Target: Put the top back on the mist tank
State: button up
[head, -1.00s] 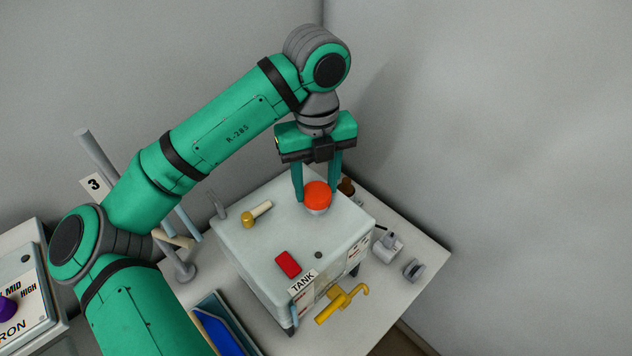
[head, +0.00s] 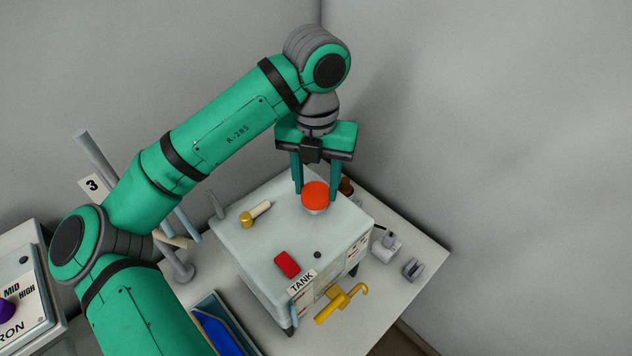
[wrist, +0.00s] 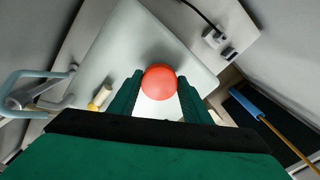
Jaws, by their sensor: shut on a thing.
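The mist tank (head: 262,230) is a pale box labelled TANK, standing on a light table. The top is an orange-red round cap (head: 316,196) with a pale lower rim, at the tank's back right corner area. It also shows in the wrist view (wrist: 159,83). My gripper (head: 318,192) points down from above, with its two green fingers on either side of the cap, shut on it. The cap's underside is hidden, so I cannot tell whether it is seated on the tank.
On the tank lie a red block (head: 287,264) and a brass-ended pale handle (head: 254,214). Small grey fittings (head: 386,248) stand right of the tank. A blue tray (head: 222,330) lies at front left.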

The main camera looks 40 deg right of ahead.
jog(key=m, duration=0.3)
jog(key=shift+m, duration=0.3)
jog(key=o, duration=1.1)
jog(key=shift+o, duration=0.5)
jog(key=shift+s, duration=0.1)
